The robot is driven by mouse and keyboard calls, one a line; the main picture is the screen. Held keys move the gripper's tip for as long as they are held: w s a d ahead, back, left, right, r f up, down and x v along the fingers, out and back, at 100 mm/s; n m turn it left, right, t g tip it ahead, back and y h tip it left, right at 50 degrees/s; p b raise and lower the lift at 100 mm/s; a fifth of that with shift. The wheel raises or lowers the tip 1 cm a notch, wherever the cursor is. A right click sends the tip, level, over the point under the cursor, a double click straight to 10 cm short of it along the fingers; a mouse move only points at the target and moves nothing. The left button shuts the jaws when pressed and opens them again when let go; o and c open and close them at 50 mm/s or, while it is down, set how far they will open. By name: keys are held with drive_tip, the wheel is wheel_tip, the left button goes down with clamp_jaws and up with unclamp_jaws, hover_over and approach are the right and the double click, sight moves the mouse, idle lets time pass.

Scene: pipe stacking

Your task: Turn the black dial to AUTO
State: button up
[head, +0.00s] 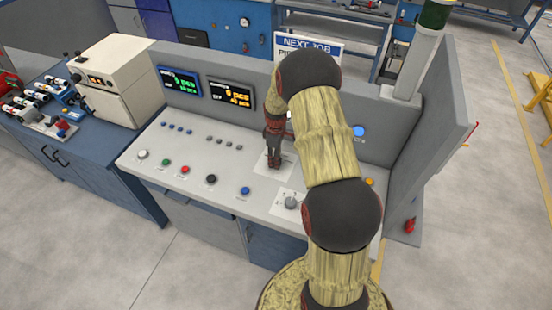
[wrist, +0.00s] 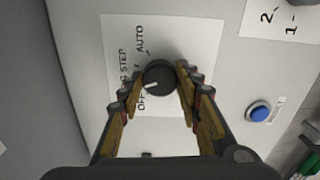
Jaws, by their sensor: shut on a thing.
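The black dial (wrist: 160,76) sits on a white label plate (wrist: 115,30) in the wrist view. The printed words OFF, STEP and AUTO run along one side of it. Its white mark faces the lower left, towards OFF and away from AUTO. My gripper (wrist: 160,86) has one finger on each side of the dial and is shut on it. In the head view my gripper (head: 274,160) points down at the panel, over a white label plate. The dial is mostly hidden there by the fingers.
The sloped grey control panel (head: 220,165) carries several push buttons, including a blue button (head: 245,191). A grey knob (head: 291,203) on another white plate sits nearer the front. Two screens stand on the back wall. A grey side wall (head: 428,130) closes the right end.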

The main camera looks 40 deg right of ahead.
drive_tip(key=m, duration=0.4)
drive_tip(key=shift+m, duration=0.3)
drive_tip(key=m, duration=0.3)
drive_tip(key=shift+m, duration=0.3)
drive_tip(key=m, duration=0.4)
drive_tip(key=shift+b, duration=0.3)
drive_tip(key=shift+m, duration=2)
drive_tip(key=o, duration=1.2)
drive_tip(key=shift+c, duration=0.2)
